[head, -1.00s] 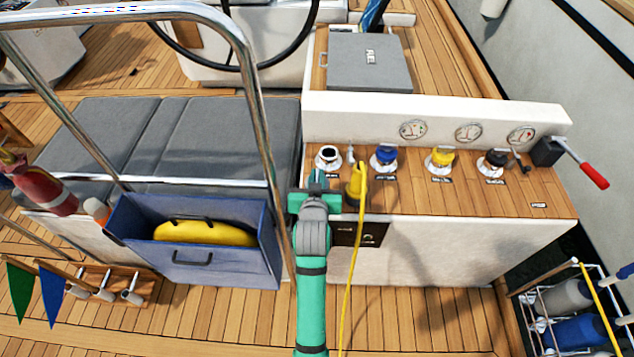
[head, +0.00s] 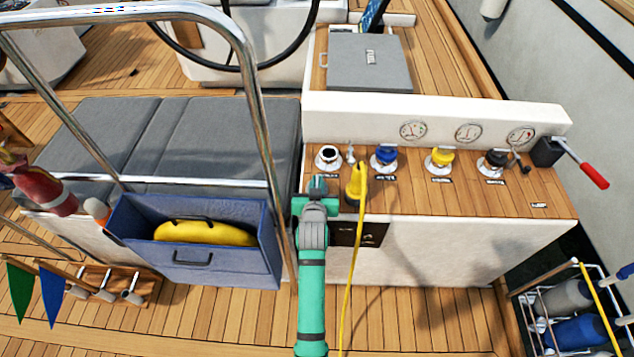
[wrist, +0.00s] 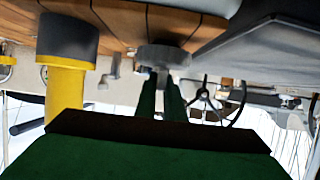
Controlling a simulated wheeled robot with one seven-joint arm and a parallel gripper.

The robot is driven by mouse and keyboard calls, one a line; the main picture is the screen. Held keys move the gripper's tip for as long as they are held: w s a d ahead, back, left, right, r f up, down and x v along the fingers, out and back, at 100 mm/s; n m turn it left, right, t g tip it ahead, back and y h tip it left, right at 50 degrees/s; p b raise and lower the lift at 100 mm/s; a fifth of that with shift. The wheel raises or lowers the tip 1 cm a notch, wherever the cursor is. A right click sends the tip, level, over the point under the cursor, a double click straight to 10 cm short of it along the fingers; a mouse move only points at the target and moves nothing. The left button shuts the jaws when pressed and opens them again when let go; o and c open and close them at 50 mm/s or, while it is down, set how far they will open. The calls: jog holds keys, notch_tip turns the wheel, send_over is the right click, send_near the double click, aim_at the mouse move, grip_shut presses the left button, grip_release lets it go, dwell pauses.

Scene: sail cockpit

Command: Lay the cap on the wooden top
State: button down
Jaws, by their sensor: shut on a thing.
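My gripper (head: 317,182) is at the front left edge of the wooden top (head: 420,190). In the wrist view its two dark green fingers (wrist: 161,97) are shut on the cap (wrist: 163,55), a grey round disc. The cap is close to the wooden top (wrist: 115,22), which shows inverted there; I cannot tell whether they touch. In the head view the cap is hidden by my gripper. An open deck filler (head: 328,157) with a dark mouth stands just behind my gripper.
A yellow upright device (head: 355,186) with a yellow cord stands just right of my gripper. Blue (head: 384,157), yellow (head: 440,159) and black (head: 493,162) capped fillers line the back. The front middle and right of the top are clear. A steel rail (head: 262,130) rises on the left.

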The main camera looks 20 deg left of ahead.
jog(key=shift+f, duration=0.1)
jog(key=c, duration=1.8)
grip_release()
jog(key=shift+c, duration=0.2)
jog(key=shift+a, duration=0.1)
jog(key=shift+s+r, duration=0.2)
jog(key=v, duration=1.2)
jog(key=s+d+f+m+t+h, duration=0.1)
jog(key=s+d+f, duration=0.2)
jog(key=s+d, duration=0.45)
jog(key=s+d+f+m+h, duration=0.15)
jog(key=s+d, duration=0.25)
jog(key=s, duration=0.6)
jog(key=s+d+r, duration=0.2)
jog(key=s+r, duration=0.1)
jog(key=s, duration=0.5)
jog(key=s+d+r+t+h, duration=0.1)
jog(key=s+d+r, duration=0.2)
jog(key=s, duration=0.5)
jog(key=shift+s+m, duration=0.35)
